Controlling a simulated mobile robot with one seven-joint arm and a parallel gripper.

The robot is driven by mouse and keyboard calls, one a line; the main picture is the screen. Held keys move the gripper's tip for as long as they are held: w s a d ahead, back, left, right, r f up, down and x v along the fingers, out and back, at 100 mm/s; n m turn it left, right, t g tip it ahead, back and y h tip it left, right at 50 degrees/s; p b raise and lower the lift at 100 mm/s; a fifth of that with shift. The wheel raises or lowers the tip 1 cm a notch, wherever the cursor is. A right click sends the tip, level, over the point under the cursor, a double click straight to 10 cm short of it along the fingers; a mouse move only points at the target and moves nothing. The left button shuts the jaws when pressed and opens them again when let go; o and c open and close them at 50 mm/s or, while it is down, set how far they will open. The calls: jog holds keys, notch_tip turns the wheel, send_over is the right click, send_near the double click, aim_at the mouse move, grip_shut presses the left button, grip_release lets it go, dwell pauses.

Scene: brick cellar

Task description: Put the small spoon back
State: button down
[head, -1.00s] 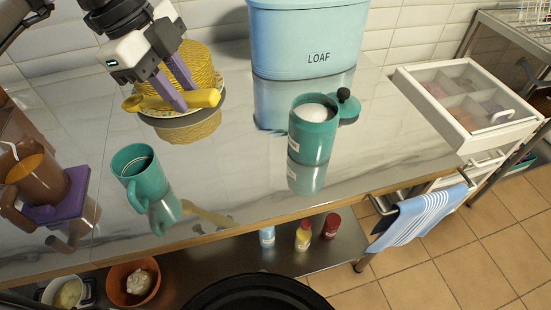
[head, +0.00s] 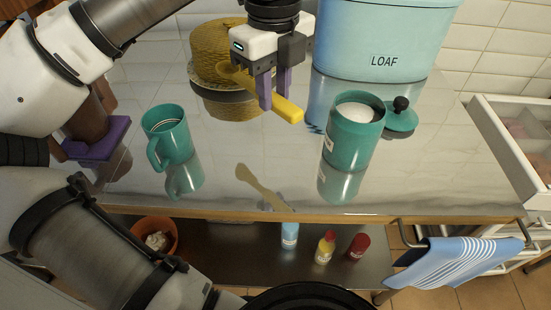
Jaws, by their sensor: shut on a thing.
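My gripper (head: 274,90) is shut on the yellow spoon (head: 288,108) and holds it above the counter. The spoon's thick handle end points to the lower right, and its other end lies to the upper left, in front of the woven yellow stack. A tan reflection of the spoon shows lower down in the glossy top. The teal canister (head: 354,137) stands open to the right of the gripper, with white contents (head: 356,111) near its rim. Its teal lid (head: 401,118) with a black knob lies on the counter beside it.
A teal mug (head: 168,134) stands at left on the glossy counter (head: 232,150). The woven stack (head: 215,48) and the blue LOAF bin (head: 385,35) stand behind. A purple-based brown object (head: 98,138) is far left. An open drawer (head: 510,140) juts out at right.

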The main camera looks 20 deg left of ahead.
aim_at(275, 162)
notch_tip(275, 162, down, 14)
jog(key=b, duration=0.7)
jog(key=shift+r+b, duration=0.15)
jog(key=shift+b, duration=0.25)
jog(key=shift+f, duration=0.25)
jog(key=c, duration=1.2)
grip_release()
jog(key=shift+r, duration=0.1)
notch_tip(275, 162, up, 12)
jog(key=shift+r+p, duration=0.15)
jog(key=shift+p, duration=0.45)
